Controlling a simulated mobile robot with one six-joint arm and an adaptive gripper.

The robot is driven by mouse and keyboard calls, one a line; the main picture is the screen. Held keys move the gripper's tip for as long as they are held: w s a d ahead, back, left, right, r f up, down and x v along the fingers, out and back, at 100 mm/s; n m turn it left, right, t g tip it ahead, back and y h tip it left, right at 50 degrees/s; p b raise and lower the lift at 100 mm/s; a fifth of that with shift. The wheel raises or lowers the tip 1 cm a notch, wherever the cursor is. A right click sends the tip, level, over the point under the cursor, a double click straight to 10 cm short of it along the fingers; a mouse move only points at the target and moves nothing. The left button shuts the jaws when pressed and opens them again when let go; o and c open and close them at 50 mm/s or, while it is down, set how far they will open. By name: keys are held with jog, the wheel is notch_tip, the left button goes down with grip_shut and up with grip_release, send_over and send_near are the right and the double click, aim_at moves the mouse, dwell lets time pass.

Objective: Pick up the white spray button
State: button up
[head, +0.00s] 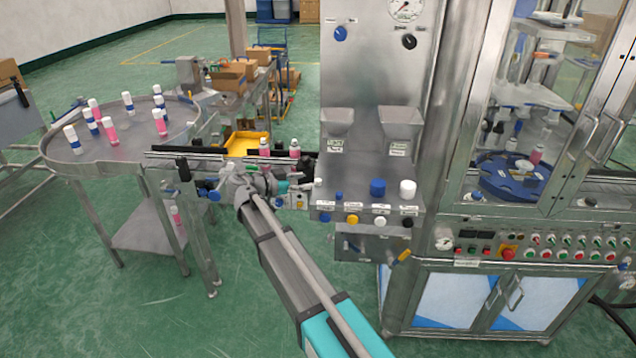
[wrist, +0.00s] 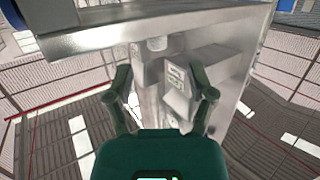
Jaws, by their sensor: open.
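A small white piece that looks like the white spray button (head: 318,183) stands at the left end of the machine's metal ledge in the head view. My gripper (head: 300,187) is beside the ledge's left end, close to this piece; I cannot tell the exact gap. In the wrist view my gripper (wrist: 160,82) has its two dark fingers spread with nothing held between them. A pale, short cylindrical piece (wrist: 157,43) shows beyond the fingertips; I cannot tell for sure whether it is the button.
On the ledge a small blue piece (head: 339,196), a blue cap (head: 377,188) and a white cap (head: 407,188) stand to the right. Two metal hoppers (head: 337,122) hang above. A conveyor with pink bottles (head: 294,148) runs behind my gripper. A round table (head: 90,158) stands left.

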aim_at(318, 184)
jog(key=shift+b+x, duration=0.6)
jog(key=shift+x, duration=2)
jog(key=shift+s+f, duration=0.1)
jog(key=shift+s, duration=0.05)
jog(key=c, duration=0.8)
